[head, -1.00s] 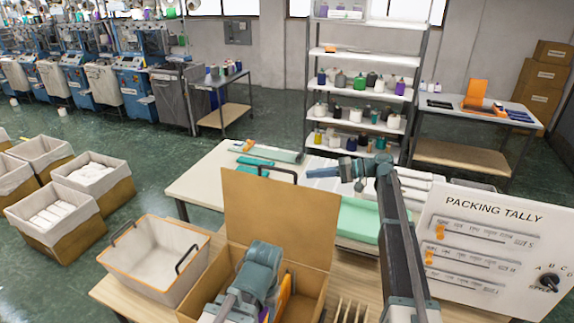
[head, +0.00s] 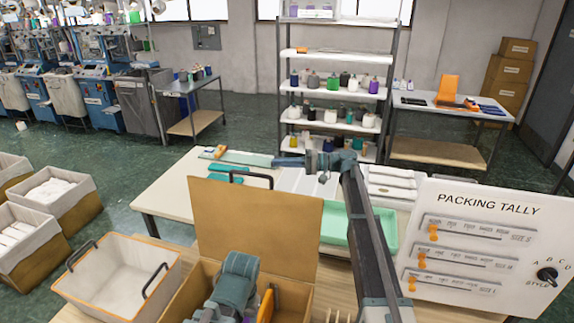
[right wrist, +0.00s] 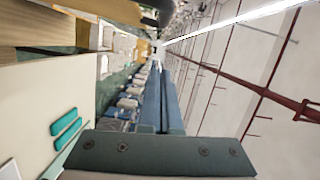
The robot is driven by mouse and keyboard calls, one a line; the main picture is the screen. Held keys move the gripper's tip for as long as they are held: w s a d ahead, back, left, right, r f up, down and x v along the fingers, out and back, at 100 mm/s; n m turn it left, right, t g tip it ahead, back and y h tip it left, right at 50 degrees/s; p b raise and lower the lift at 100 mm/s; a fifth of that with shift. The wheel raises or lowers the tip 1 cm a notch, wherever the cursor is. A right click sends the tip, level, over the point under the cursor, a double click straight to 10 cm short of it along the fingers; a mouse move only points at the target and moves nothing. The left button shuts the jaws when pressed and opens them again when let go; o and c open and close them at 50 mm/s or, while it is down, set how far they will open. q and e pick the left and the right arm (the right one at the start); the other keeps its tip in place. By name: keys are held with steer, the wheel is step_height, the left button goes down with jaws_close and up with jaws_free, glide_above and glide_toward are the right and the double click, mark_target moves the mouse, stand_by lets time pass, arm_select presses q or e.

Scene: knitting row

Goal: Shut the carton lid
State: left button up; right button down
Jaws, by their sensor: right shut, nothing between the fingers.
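The brown cardboard carton (head: 281,295) stands on the near wooden table. Its lid (head: 255,225) stands up and open along the far side. My right gripper (head: 285,162) shows just above the lid's upper right edge in the picture, fingers pointing left. I cannot tell whether it is in front of or behind the lid, and I see no contact. Its fingers (right wrist: 163,100) are closed together and empty in the right wrist view. My left arm reaches over the carton's open top from below. The left fingers are hidden. An orange item (head: 267,305) shows inside the carton.
A lined bin (head: 118,280) with dark handles stands left of the carton. A packing tally board (head: 478,205) stands at the right. A pale table (head: 165,190) behind holds teal items (head: 225,179) and a green tray (head: 385,232). Shelves (head: 335,100) stand beyond.

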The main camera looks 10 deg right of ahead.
steer(key=s+a, duration=0.3)
steer(key=a, duration=0.3)
steer(key=shift+a+f, duration=0.3)
steer(key=shift+a, duration=0.1)
